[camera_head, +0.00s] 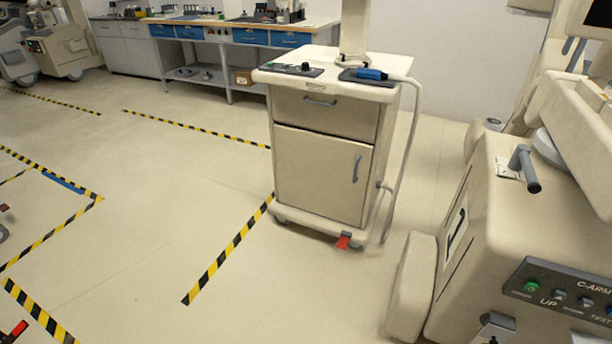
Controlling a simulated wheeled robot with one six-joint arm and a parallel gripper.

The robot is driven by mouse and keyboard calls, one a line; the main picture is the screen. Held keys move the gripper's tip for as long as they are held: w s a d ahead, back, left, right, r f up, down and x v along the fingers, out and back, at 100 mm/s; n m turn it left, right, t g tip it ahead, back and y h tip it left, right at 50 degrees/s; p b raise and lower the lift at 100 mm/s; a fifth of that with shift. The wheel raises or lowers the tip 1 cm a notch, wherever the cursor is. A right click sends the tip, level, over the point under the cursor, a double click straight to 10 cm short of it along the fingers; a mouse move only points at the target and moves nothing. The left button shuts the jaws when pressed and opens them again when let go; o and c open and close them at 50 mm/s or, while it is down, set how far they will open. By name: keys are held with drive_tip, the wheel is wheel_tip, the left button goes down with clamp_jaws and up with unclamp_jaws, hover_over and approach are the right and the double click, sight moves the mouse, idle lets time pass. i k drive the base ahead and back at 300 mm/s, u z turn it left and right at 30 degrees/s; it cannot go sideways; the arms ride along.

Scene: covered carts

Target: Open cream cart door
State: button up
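The cream cart (396,140) stands on the floor right of the middle, with its front towards me. Its door (315,178) is shut flush below a closed drawer (325,113). A grey vertical handle (356,169) sits near the door's right edge. The drawer has a grey horizontal handle (320,101). My gripper is not in view, so its state and its distance to the door do not show.
A large cream C-arm machine (521,228) stands at the right foreground, close to the cart's right side. A cable (405,150) hangs down the cart's right side. A workbench (239,36) lines the back wall. The taped floor (150,230) at left is mostly clear.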

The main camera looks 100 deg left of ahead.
sight(324, 175)
drive_tip(key=u, duration=3.4)
drive_tip(key=k, duration=0.55)
drive_tip(key=z, duration=0.35)
drive_tip(key=i, duration=1.5)
drive_tip(key=u, duration=0.65)
